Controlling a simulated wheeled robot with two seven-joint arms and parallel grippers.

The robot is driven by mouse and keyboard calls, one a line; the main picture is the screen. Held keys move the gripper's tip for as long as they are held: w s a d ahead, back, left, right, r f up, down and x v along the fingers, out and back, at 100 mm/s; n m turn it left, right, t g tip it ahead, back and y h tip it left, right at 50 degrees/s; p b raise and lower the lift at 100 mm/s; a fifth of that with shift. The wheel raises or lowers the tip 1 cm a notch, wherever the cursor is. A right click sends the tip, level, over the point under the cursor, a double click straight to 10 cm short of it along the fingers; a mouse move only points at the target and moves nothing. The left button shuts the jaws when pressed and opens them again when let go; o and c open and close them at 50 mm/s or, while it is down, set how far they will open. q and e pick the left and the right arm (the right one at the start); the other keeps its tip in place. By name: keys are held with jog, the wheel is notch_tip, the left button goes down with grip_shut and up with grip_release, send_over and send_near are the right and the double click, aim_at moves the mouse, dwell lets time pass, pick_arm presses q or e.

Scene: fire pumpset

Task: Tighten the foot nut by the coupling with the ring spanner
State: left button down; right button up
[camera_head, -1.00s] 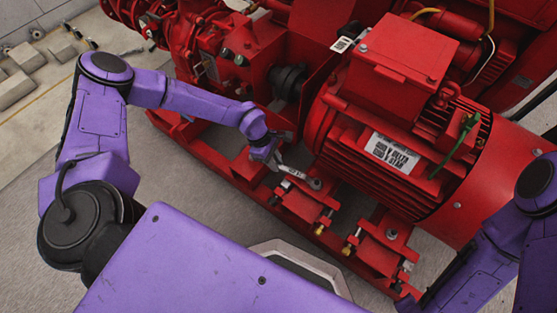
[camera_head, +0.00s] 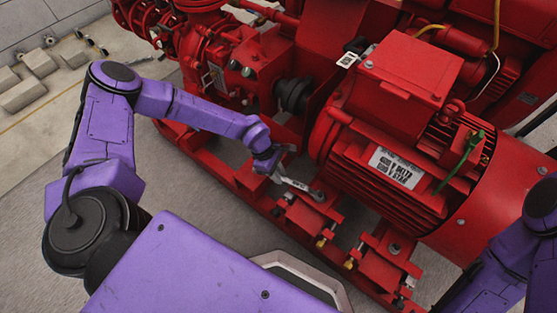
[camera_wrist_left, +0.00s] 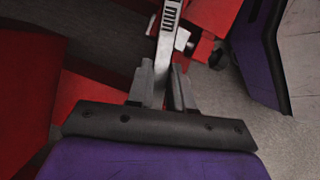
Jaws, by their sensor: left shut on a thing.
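My left gripper (camera_head: 275,165) is shut on the handle of a grey ring spanner (camera_head: 295,184). In the left wrist view the handle (camera_wrist_left: 167,38) runs up from between the fingers (camera_wrist_left: 162,88). In the head view the spanner's ring end (camera_head: 318,195) is at the motor foot nearest the coupling. The foot nut there is hidden by the ring, and I cannot tell how fully the ring is seated. The dark coupling (camera_head: 292,95) is behind and above, between the pump and the red motor (camera_head: 400,190). My right arm shows at the right edge, with its gripper out of view.
A second motor foot with a bolt (camera_head: 394,249) is to the right. Brass-tipped adjusting bolts (camera_head: 322,240) stick out in front of the red base frame (camera_head: 270,205). The motor's body stands close behind the spanner. Grey floor (camera_head: 225,190) lies open in front.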

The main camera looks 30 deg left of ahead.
pick_arm(q)
jog(key=shift+r, duration=0.15)
jog(key=shift+r+p, duration=2)
jog(key=shift+r, duration=0.5)
jog(key=shift+f, duration=0.1)
jog(key=shift+s+f+b, duration=0.1)
jog(key=shift+f+b, duration=0.9)
jog(key=shift+f, duration=0.2)
jog(key=shift+f, duration=0.1)
jog(key=shift+f+b, duration=0.3)
jog(key=shift+b, duration=0.1)
jog(key=shift+f+b, duration=0.85)
jog(key=shift+f, duration=0.1)
